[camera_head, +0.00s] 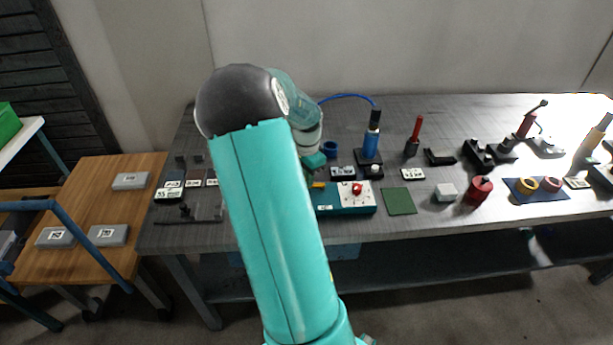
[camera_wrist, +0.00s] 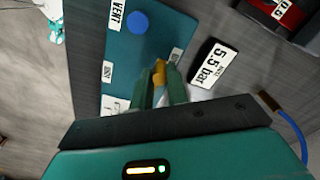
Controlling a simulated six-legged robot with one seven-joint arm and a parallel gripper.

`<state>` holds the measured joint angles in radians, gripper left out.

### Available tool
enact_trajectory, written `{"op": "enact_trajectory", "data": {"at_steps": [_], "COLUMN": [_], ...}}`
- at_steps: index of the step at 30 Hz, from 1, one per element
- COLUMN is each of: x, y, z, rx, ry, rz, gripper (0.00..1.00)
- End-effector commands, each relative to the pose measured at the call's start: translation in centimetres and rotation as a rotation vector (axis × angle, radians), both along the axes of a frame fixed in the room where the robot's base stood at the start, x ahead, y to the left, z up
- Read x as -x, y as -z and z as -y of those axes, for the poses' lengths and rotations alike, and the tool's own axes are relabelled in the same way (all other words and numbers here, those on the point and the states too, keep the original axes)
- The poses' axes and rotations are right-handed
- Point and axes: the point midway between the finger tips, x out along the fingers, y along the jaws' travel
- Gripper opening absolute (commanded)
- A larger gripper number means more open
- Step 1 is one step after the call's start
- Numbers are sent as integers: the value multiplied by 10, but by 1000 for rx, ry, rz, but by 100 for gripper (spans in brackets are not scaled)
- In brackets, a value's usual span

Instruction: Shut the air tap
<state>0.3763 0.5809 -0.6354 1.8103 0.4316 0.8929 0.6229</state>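The air tap's yellow handle (camera_wrist: 160,70) stands on a teal panel (camera_wrist: 165,35) in the wrist view. It also shows as a small yellow patch in the head view (camera_head: 318,185), close to my gripper. My gripper (camera_wrist: 161,85) has its two green fingers on either side of the handle's near end. The fingers stand apart with yellow between them; whether they press on it I cannot tell. The tap's base is partly hidden by the fingers.

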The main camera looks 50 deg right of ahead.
Motion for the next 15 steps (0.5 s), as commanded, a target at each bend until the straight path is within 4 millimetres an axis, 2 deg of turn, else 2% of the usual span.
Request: {"op": "enact_trajectory", "data": {"at_steps": [1,2,15], "x": [0,0,2], "y": [0,0,-1], "z": [0,0,-1], "rx": [0,0,1], "ry": [0,0,-54], "rz": [0,0,1], "gripper": [6,0,0]}}
